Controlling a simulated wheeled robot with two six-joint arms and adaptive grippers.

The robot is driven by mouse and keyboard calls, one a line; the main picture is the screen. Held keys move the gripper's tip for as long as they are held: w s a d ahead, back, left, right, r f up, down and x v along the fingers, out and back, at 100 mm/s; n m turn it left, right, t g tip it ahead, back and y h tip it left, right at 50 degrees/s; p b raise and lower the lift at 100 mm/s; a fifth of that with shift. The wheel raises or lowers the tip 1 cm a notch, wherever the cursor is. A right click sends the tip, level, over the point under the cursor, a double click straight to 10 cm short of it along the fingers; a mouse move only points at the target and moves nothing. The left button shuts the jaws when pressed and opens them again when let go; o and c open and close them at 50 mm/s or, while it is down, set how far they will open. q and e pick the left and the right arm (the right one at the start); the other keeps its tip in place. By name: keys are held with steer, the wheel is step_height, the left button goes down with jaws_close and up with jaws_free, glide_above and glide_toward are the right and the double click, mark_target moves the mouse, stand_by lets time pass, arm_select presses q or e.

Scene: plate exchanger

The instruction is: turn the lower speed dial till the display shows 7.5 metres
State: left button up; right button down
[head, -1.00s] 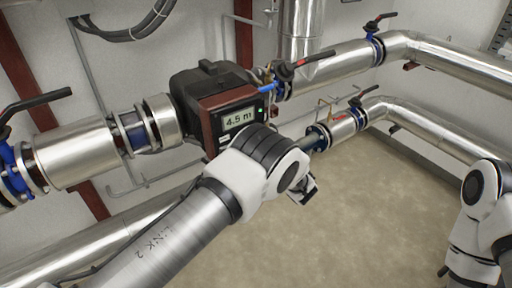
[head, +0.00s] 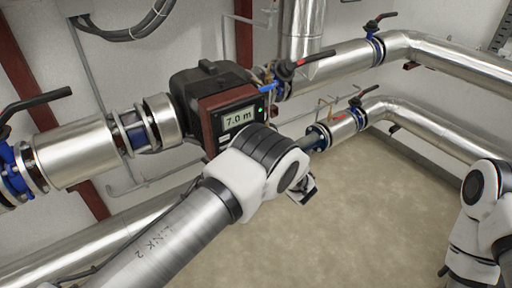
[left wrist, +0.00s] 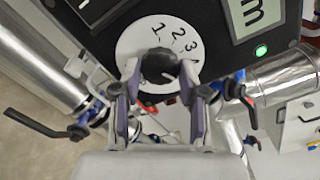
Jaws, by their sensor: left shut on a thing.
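The pump head (head: 215,100) is a dark box with a reddish-brown front, set in the upper pipe. Its display (head: 239,118) reads 7.0 m, with a green light (head: 260,110) beside it. In the left wrist view the lower speed dial (left wrist: 158,66) is a black knob on a white disc (left wrist: 128,45) with printed numbers; 1, 2 and 3 show. My left gripper (left wrist: 160,82) is shut on the knob, one finger on each side. In the head view my left arm hides the dial and the fingers. My right gripper is out of view.
Silver pipes with blue valves flank the pump; a black lever (head: 38,104) sticks out at the left. A black-handled valve (head: 287,70) sits just right of the pump. The floor (head: 350,220) at the right is clear.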

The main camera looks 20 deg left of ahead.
arm_select(q)
steer(key=shift+w+r, duration=0.1)
steer(key=shift+r, duration=0.1)
steer(key=o, duration=1)
steer(key=shift+o, duration=0.7)
steer(key=shift+a+f, duration=0.15)
